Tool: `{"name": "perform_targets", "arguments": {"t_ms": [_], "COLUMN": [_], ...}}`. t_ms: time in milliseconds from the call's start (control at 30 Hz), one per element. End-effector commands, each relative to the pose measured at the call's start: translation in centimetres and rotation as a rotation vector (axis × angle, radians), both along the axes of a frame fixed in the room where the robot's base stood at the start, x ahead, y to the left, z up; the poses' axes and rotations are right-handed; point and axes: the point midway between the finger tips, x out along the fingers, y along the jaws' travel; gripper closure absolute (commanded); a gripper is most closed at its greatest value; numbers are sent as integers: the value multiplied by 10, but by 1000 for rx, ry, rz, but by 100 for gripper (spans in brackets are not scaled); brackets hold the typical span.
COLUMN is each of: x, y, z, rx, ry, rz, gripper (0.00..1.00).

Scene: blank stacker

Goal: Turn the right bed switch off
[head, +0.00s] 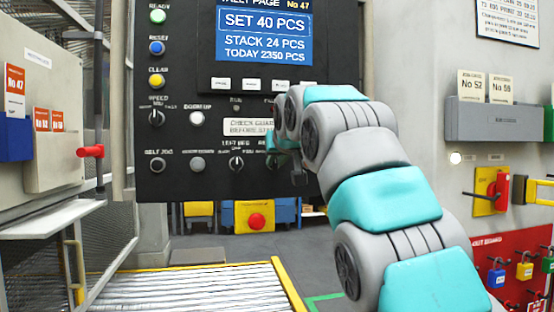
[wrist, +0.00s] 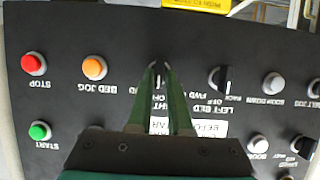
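In the wrist view, which shows the panel upside down, the right bed switch (wrist: 159,69) is a small black knob right at my fingertips. My gripper (wrist: 160,71) has its two green fingers close together, one on each side of the knob, and they appear to hold it. The fingers hide part of the knob and its label, so I cannot tell its exact setting. In the head view, my gripper (head: 278,143) is at the lower right of the black control panel (head: 180,60), and the arm hides much of the switch.
The left bed switch (wrist: 221,78) is beside it; it also shows in the head view (head: 236,162). The orange bed jog button (wrist: 94,68), red stop button (wrist: 34,64) and green start button (wrist: 40,131) lie on the other side. A roller bed (head: 200,288) stands below the panel.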

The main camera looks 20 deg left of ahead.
Motion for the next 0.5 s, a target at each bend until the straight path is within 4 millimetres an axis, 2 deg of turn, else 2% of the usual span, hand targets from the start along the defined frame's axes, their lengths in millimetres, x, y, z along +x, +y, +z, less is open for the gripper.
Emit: {"name": "perform_targets", "arguments": {"t_ms": [33,200,500], "x": [2,3,3], "y": [1,0,-2], "z": [-5,-4,-2], "rx": [-4,-3,0], "ry": [6,5,2], "rz": [-1,-2,-6], "gripper": [74,56,56]}}
